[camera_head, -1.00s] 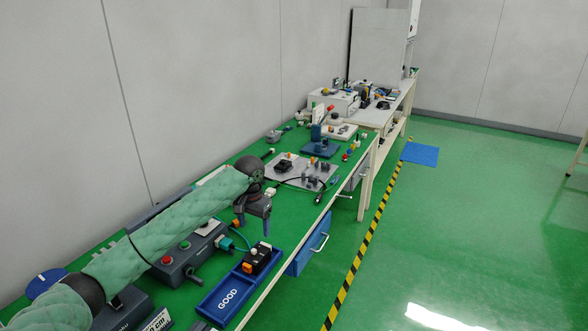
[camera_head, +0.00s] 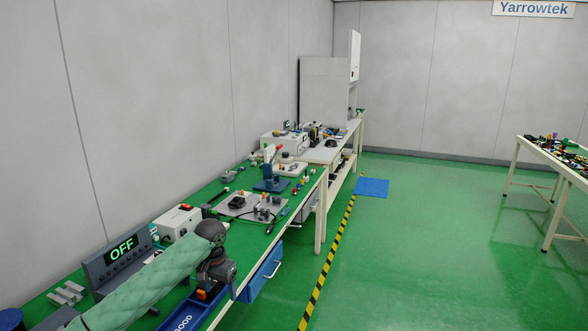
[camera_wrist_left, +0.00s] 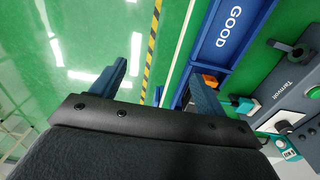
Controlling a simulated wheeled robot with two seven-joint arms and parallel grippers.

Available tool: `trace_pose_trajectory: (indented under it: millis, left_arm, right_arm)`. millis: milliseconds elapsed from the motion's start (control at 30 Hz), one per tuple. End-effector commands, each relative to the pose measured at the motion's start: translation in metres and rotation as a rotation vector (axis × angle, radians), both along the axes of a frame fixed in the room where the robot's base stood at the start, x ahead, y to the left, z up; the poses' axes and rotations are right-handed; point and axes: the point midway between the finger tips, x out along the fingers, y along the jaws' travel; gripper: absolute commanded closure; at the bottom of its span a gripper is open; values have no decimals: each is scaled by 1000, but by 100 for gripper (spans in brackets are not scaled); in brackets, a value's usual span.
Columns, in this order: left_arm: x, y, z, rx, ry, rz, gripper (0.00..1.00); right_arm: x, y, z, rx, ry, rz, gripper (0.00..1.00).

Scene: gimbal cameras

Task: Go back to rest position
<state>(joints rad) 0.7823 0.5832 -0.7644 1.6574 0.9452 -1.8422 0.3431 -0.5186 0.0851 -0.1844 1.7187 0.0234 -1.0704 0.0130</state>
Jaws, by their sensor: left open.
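My left arm reaches in from the lower left in the head view. My left gripper (camera_head: 220,288) points down beside the front edge of the green workbench, overlapping the blue GOOD tray (camera_head: 178,322) in the picture. In the left wrist view its two fingers (camera_wrist_left: 162,78) are spread with nothing between them. The GOOD tray (camera_wrist_left: 222,42) lies to the right of the fingers there, with an orange part near it. My right gripper is not in view.
An OFF display (camera_head: 122,250) and a white box (camera_head: 178,222) stand behind my arm. A blue drawer (camera_head: 262,272) sticks out from the bench front. Another table (camera_head: 562,165) stands far right. The green floor (camera_head: 430,260) between is clear.

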Motion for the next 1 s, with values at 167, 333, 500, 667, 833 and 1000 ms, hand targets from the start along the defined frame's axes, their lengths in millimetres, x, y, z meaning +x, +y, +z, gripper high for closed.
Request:
trace_pose_trajectory:
  millis: [167,333,500,667,833,1000]
  left_arm:
    - [-8,-10,-28,-21,-5,-3,26]
    - [-19,-22,-62,-48,-14,-5,26]
    - [-40,-39,-114,-85,-26,-3,26]
    - [-65,-54,-166,-121,-44,6,26]
    - [-97,-67,-220,-152,-61,21,26]
    - [-135,-76,-271,-174,-76,43,26]
  right_arm:
    - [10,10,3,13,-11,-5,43]
    - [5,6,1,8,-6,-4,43]
    - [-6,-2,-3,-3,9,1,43]
    - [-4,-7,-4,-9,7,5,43]
    - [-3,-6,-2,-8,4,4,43]
    - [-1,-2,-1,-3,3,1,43]
